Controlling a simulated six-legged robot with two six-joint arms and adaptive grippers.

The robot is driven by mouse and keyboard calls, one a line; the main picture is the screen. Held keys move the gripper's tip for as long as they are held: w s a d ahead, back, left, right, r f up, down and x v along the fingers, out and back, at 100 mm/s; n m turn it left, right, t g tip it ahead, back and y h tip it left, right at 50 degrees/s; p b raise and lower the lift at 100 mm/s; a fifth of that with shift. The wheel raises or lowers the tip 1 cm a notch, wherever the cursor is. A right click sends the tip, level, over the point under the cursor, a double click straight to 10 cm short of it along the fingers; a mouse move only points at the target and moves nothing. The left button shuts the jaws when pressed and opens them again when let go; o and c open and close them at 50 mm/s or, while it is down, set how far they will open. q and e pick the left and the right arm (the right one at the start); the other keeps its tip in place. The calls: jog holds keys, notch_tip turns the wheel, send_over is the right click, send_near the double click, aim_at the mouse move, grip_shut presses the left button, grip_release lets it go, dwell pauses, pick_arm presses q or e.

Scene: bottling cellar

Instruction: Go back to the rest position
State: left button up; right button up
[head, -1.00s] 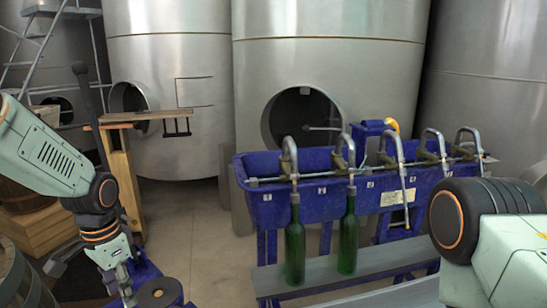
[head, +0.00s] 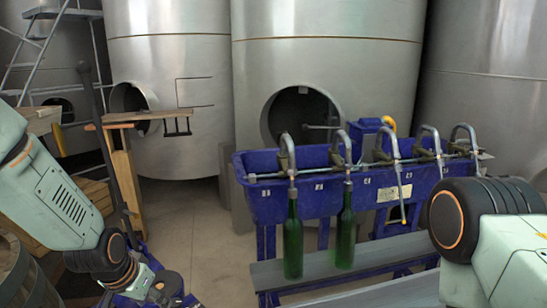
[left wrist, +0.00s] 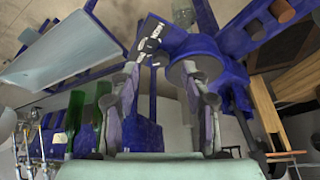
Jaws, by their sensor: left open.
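My left gripper (head: 143,287) is low at the left in the head view, beside a blue stand with a long black lever (head: 103,140). Its fingertips are hard to make out there. In the left wrist view its two fingers (left wrist: 165,85) are spread apart with nothing held between them. Blue parts of the stand (left wrist: 222,45) show close behind the fingers. My right arm (head: 500,250) is at the right edge of the head view; its gripper is out of the picture.
Two green bottles (head: 293,240) (head: 346,230) stand under the taps of a blue filling trough (head: 280,205), over a grey bench (head: 380,255). Large steel tanks (head: 330,70) stand behind. A barrel (head: 15,275) is at lower left. Floor between stand and trough is clear.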

pick_arm(q)
jog(key=s+d+f+n+b, duration=0.2)
jog(key=s+d+f, duration=0.1)
jog(key=s+f, duration=0.85)
jog(key=s+f+g+b, duration=0.1)
jog(key=s+f, duration=0.4)
jog(key=s, duration=0.6)
jog(key=s+f+g+b, duration=0.2)
jog(key=s+f, duration=0.3)
jog(key=s, duration=0.6)
jog(key=shift+s+d+f+n+g+y, duration=0.15)
jog(key=shift+d+f+n+g+y, duration=0.2)
jog(key=shift+g, duration=0.35)
jog(key=shift+a, duration=0.15)
